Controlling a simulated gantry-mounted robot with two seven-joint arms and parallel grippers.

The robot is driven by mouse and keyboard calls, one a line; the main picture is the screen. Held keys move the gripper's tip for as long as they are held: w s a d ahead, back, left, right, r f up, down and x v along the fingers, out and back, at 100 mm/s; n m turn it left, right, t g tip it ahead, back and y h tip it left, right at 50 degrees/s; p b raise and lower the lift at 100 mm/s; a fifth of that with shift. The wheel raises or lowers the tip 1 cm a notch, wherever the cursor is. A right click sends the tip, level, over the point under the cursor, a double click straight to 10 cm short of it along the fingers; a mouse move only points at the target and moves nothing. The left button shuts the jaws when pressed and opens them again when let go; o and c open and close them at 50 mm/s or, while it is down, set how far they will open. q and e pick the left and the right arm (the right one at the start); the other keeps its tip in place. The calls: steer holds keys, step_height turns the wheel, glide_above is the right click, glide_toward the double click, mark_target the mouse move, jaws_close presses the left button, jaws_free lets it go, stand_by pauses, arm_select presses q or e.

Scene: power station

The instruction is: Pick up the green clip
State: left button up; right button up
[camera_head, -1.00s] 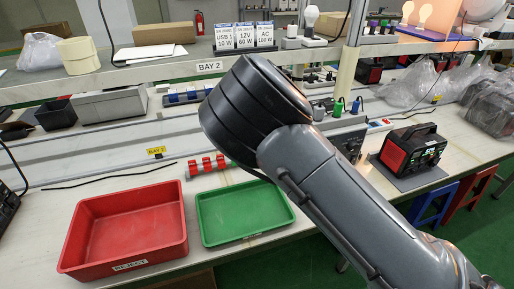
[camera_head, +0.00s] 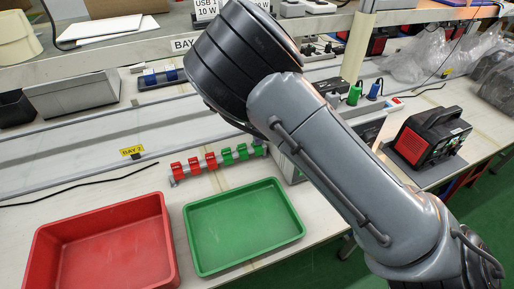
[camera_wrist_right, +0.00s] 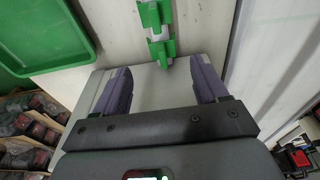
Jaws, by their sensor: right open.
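Several green clips (camera_head: 242,152) sit in a row beside red clips (camera_head: 195,164) on a rail behind the trays, in the head view. In the right wrist view, a green clip (camera_wrist_right: 162,49) is just ahead of the fingertips, near the middle of the gap, and another green clip (camera_wrist_right: 150,13) is farther up the same rail. My right gripper (camera_wrist_right: 161,72) is open with nothing held between its two purple fingers. My right arm hides this gripper in the head view. My left gripper is not in view.
A green tray (camera_head: 244,228) and a red tray (camera_head: 104,247) stand in front of the rail. A grey surface lies under the fingers in the wrist view. A red and black power unit (camera_head: 431,140) stands to the right of my arm.

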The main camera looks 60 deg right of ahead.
steer(key=shift+s+d+f+b, duration=0.2)
steer(key=shift+f+b, duration=0.3)
steer(key=shift+f, duration=0.5)
steer(key=shift+s+d+f+b, duration=0.1)
steer(key=shift+d+f+b, duration=0.2)
steer(key=shift+f+b, duration=0.5)
steer(key=shift+s+d+f+b, duration=0.1)
steer(key=shift+d+f+b, duration=0.15)
steer(key=shift+f, duration=0.95)
steer(key=shift+c, duration=0.2)
steer(key=c, duration=1.1)
steer(key=shift+r, duration=0.15)
